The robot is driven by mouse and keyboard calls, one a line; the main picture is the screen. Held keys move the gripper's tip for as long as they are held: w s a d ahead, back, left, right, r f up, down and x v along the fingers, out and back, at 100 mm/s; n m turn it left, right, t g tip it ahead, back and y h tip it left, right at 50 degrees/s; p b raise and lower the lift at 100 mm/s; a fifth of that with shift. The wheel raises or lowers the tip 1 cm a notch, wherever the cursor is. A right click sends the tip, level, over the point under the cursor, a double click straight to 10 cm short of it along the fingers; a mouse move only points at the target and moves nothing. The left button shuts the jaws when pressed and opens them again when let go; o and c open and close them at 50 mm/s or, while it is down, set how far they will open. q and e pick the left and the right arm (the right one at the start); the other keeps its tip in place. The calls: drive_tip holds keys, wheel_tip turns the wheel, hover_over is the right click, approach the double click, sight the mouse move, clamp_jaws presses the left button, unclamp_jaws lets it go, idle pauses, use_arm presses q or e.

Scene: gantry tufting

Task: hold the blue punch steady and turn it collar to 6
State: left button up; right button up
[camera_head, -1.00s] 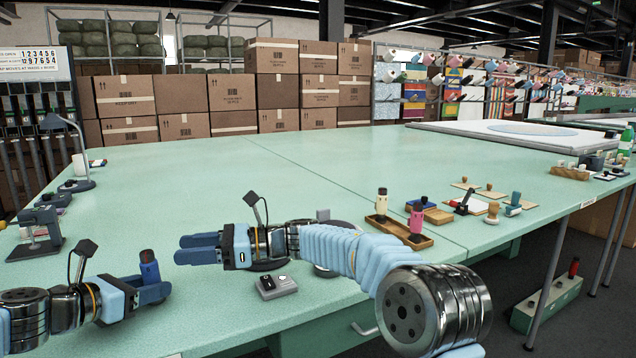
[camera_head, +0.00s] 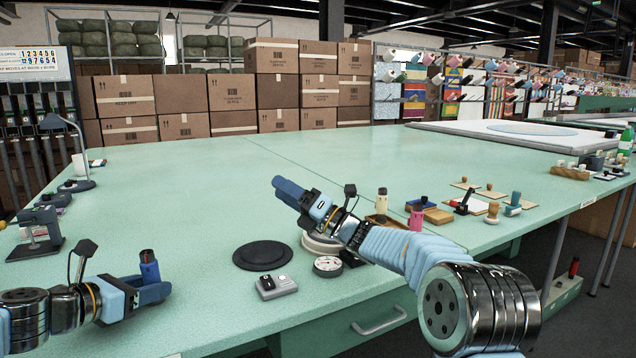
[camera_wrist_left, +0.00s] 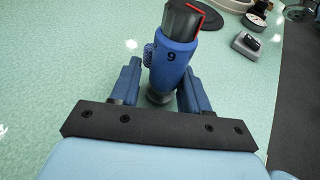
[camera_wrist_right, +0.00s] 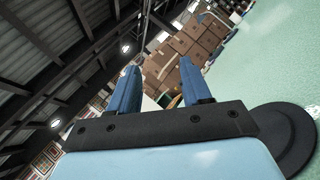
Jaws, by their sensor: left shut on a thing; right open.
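The blue punch (camera_head: 149,268) stands roughly upright in my left gripper (camera_head: 155,290), at the left front of the table. In the left wrist view the punch (camera_wrist_left: 172,62) is between the two blue fingers, with a "6" on its body and a black collar (camera_wrist_left: 184,20) with a red mark on top. My left gripper (camera_wrist_left: 160,88) is shut on it. My right gripper (camera_head: 285,190) is open and empty, raised over the middle of the table, away from the punch. The right wrist view shows its fingers (camera_wrist_right: 160,92) apart with nothing between them.
A black round disc (camera_head: 262,255), a grey two-button box (camera_head: 277,287) and a round dial (camera_head: 327,266) lie between my arms. Pink (camera_head: 416,217) and cream (camera_head: 381,200) punches stand near my right arm. The middle back of the table is clear.

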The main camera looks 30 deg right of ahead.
drive_tip(key=d+r+m+t+h, duration=0.1)
drive_tip(key=d+m+t+h, duration=0.3)
drive_tip(key=d+m, duration=0.3)
drive_tip(key=shift+d+h, duration=0.4)
drive_tip(key=shift+h, duration=0.1)
use_arm(q)
drive_tip(key=o, duration=0.9)
drive_tip(key=shift+c, duration=0.2)
drive_tip(key=shift+a, duration=0.1)
